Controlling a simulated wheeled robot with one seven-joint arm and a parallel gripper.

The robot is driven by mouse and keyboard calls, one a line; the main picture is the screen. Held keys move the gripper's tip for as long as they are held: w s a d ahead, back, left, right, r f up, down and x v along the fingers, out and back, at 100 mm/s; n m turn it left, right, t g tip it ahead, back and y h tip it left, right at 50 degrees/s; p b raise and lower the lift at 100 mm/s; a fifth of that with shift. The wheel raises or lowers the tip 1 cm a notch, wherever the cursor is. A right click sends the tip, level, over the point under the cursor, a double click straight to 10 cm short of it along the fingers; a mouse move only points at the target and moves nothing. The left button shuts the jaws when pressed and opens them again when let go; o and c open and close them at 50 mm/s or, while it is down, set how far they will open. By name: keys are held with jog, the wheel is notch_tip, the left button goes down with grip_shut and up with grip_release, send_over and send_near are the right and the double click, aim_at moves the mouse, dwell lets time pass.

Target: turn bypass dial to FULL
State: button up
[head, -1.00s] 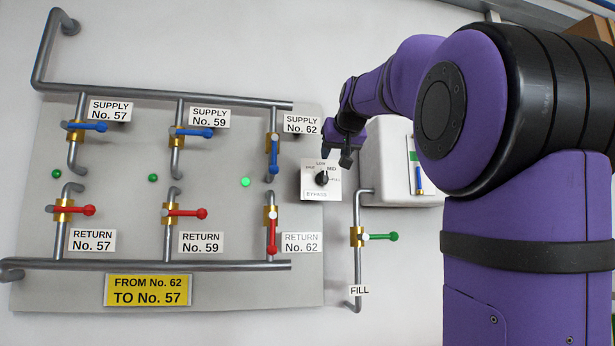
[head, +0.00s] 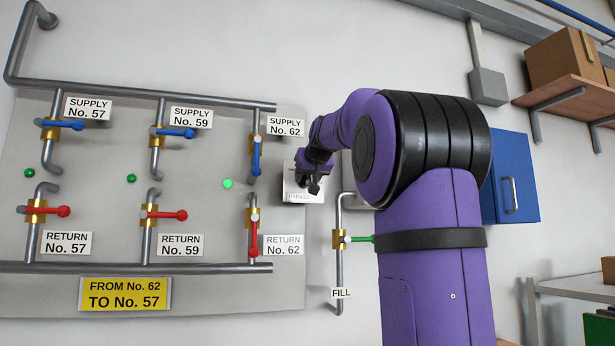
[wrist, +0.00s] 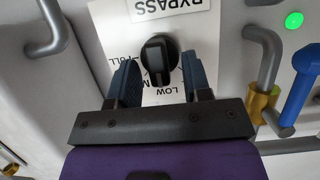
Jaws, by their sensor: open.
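The bypass dial (wrist: 158,60) is a black knob on a white plate labelled BYPASS. In the wrist view the plate appears upside down, with FULL at the left of the knob and LOW below it; the label between them is partly covered. I cannot tell for certain which mark the knob points to. My gripper (wrist: 160,66) is open, with one finger on each side of the knob; contact is not clear. In the head view my gripper (head: 316,180) is in front of the plate (head: 299,196) and hides the knob.
Supply valves with blue handles (head: 257,155) and return valves with red handles (head: 254,238) are left of the plate. A fill valve with a green handle (head: 360,239) is below right. In the wrist view, a pipe (wrist: 45,30) and a blue handle (wrist: 303,82) flank the gripper.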

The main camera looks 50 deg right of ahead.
grip_shut()
dwell(0.4)
jog(key=m, duration=0.1)
jog(key=m+t+y, duration=0.1)
jog(key=m, duration=0.1)
jog(key=shift+s+d+f+y, duration=0.15)
jog(key=shift+d+f+y, duration=0.1)
jog(key=shift+y, duration=0.15)
jog(key=m+t, duration=0.1)
jog(key=m, duration=0.1)
jog(key=m+t+y, duration=0.1)
jog(key=m, duration=0.1)
jog(key=m+t+y, duration=0.1)
jog(key=m, duration=0.2)
jog(key=shift+s+d+f+t, duration=0.15)
jog(key=shift+d+f+t, duration=0.1)
jog(key=shift+f+t, duration=0.15)
jog(key=shift+f+m+t, duration=0.1)
jog(key=shift+m+t, duration=0.6)
jog(key=shift+m, duration=1)
